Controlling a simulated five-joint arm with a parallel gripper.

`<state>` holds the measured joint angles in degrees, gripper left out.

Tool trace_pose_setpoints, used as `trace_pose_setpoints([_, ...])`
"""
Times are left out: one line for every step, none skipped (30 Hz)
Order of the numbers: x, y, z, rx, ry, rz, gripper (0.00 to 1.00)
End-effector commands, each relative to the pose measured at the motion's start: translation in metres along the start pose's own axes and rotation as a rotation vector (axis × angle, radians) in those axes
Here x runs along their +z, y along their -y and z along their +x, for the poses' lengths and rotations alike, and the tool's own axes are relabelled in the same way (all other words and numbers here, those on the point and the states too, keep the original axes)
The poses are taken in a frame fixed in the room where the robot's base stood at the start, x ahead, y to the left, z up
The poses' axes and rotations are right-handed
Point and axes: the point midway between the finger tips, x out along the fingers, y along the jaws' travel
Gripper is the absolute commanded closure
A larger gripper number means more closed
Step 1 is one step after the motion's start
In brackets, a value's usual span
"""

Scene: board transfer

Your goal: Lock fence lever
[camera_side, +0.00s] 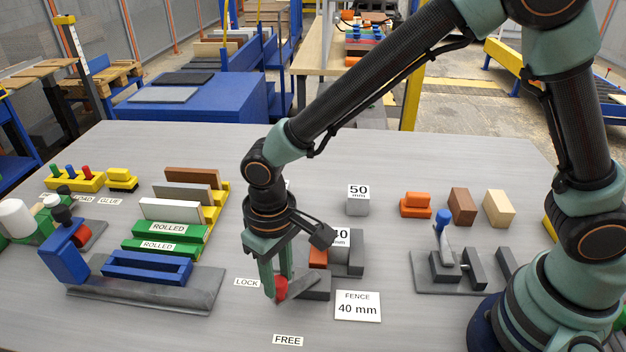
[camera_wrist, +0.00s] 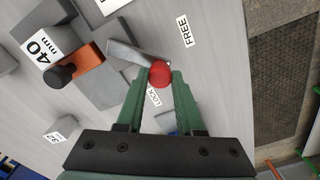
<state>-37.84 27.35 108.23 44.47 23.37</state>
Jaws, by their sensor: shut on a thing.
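The fence lever is a grey bar (camera_side: 303,285) with a red knob (camera_side: 281,287), beside the grey fence block (camera_side: 316,287). My gripper (camera_side: 276,292) is low over the table with the red knob between its fingertips. In the wrist view the green fingers (camera_wrist: 160,78) close on the red knob (camera_wrist: 160,74), and the grey lever (camera_wrist: 126,53) runs off to the upper left. The LOCK label (camera_side: 247,283) lies left of the knob and the FREE label (camera_side: 288,340) in front of it. Both labels also show in the wrist view.
A 40 mm gauge block (camera_side: 341,238) and an orange piece (camera_side: 318,257) stand behind the lever. A FENCE 40 mm card (camera_side: 357,306) lies to the right. A blue-handled clamp (camera_side: 443,245) stands further right; a blue tray (camera_side: 147,268) is left. The front table is mostly clear.

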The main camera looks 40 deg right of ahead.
Motion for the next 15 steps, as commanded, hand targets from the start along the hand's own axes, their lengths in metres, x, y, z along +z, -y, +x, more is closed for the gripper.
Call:
trace_pose_setpoints([-0.005,-0.001,-0.001,-0.001,-0.003,0.046,1.0])
trace_pose_setpoints([-0.006,-0.002,-0.001,-0.001,-0.003,0.074,1.0])
trace_pose_setpoints([-0.009,-0.003,-0.001,-0.001,-0.003,0.112,1.0])
trace_pose_setpoints([-0.011,-0.004,-0.001,-0.001,-0.002,0.141,1.0])
trace_pose_setpoints([-0.013,-0.004,-0.001,-0.001,-0.002,0.17,1.0])
trace_pose_setpoints([-0.015,-0.006,-0.001,-0.001,-0.002,0.208,1.0])
trace_pose_setpoints([-0.017,-0.006,-0.001,-0.001,-0.002,0.236,1.0])
trace_pose_setpoints([-0.019,-0.007,-0.001,-0.001,-0.003,0.265,1.0])
trace_pose_setpoints([-0.021,-0.009,-0.002,-0.002,-0.003,0.303,1.0])
trace_pose_setpoints([-0.023,-0.01,-0.001,-0.002,-0.003,0.33,1.0])
trace_pose_setpoints([-0.024,-0.011,-0.001,-0.002,-0.003,0.358,1.0])
trace_pose_setpoints([-0.026,-0.013,-0.001,-0.002,-0.003,0.394,1.0])
trace_pose_setpoints([-0.028,-0.014,-0.001,-0.002,-0.003,0.422,1.0])
trace_pose_setpoints([-0.029,-0.015,-0.001,-0.002,-0.003,0.447,1.0])
trace_pose_setpoints([-0.031,-0.017,-0.001,-0.002,-0.003,0.481,1.0])
